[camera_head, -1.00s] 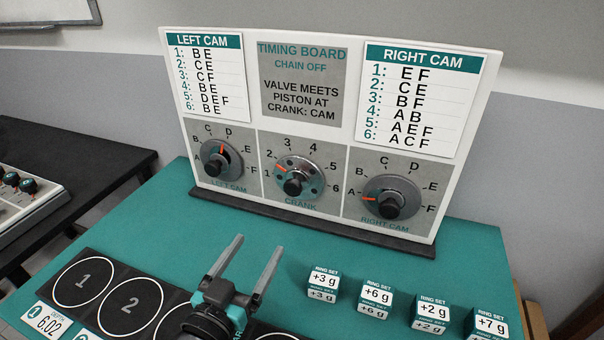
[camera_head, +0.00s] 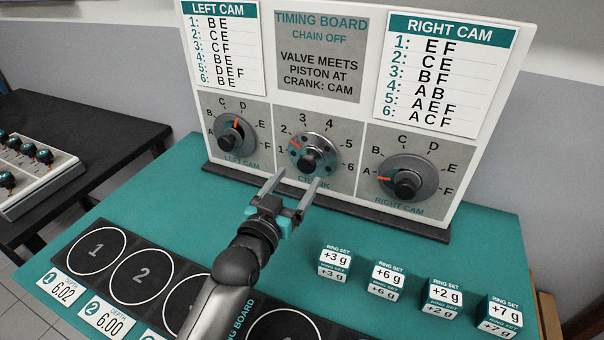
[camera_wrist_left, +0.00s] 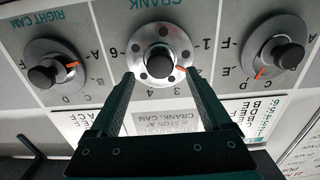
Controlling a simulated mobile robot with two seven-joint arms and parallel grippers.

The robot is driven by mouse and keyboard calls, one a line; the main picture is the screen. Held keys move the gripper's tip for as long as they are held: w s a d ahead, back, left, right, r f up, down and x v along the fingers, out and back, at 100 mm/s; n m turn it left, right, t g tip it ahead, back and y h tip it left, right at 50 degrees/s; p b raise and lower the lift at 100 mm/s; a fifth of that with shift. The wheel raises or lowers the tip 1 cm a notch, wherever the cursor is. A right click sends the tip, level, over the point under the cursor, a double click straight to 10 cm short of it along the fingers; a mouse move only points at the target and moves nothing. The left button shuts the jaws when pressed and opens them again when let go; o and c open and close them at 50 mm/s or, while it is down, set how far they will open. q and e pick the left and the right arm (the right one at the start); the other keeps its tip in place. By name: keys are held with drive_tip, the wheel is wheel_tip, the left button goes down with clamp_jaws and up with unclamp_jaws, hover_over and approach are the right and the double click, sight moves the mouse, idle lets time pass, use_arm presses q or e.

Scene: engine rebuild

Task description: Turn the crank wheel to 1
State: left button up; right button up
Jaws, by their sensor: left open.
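The crank wheel (camera_head: 315,155) is a grey disc with holes and a black knob, in the middle panel of the timing board. Its orange mark points up-left, in the span between 1 and 2; the exact number is hard to tell. It also shows upside down in the left wrist view (camera_wrist_left: 163,58), the mark lying off the 1 towards 2. My left gripper (camera_head: 297,182) is open and empty, just in front of and below the crank wheel. Its fingers, also in the left wrist view (camera_wrist_left: 165,100), point at the wheel without visibly gripping it. My right gripper is out of view.
The left cam dial (camera_head: 230,137) and right cam dial (camera_head: 407,180) flank the crank wheel, with protruding knobs. The board's dark base (camera_head: 335,203) runs below. Several ring set boxes (camera_head: 387,280) stand at the front right. Bare green tabletop (camera_head: 170,207) lies left of my arm.

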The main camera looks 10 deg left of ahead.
sight(305, 167)
use_arm(q)
drive_tip(key=shift+w+d, duration=0.2)
drive_tip(key=shift+w, duration=0.7)
drive_tip(key=shift+w+d, duration=0.15)
drive_tip(key=shift+w, duration=0.75)
clamp_jaws()
